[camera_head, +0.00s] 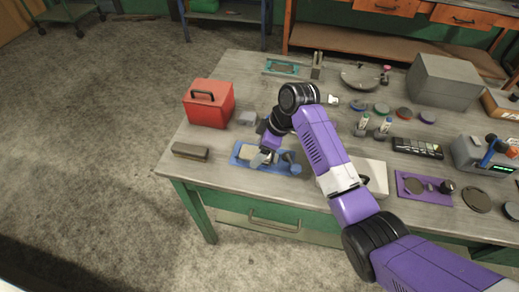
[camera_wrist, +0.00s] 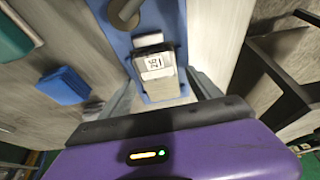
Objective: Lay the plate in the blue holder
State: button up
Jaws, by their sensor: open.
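The blue holder (camera_head: 240,163) lies flat near the table's front left edge, and its blue surface also shows in the wrist view (camera_wrist: 119,42). A grey piece with a white numbered label (camera_wrist: 156,66), which seems to be the plate, lies over the holder in the wrist view. I cannot tell how well it is seated. My gripper (camera_wrist: 163,98) is open, its fingers on either side of the lower part of this piece. In the head view my gripper (camera_head: 264,157) is low over the holder and hides part of it.
A red box (camera_head: 209,103) stands behind and left of the holder, and a brown block (camera_head: 190,151) lies left of it. A small grey block (camera_head: 247,118) is behind. A round knob (camera_wrist: 124,12) rises from the holder's far end in the wrist view. The table's front edge is close.

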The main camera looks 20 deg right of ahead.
jog(key=b+v, duration=0.1)
jog(key=v, duration=1.1)
jog(key=shift+r, duration=0.2)
jog(key=shift+a, duration=0.1)
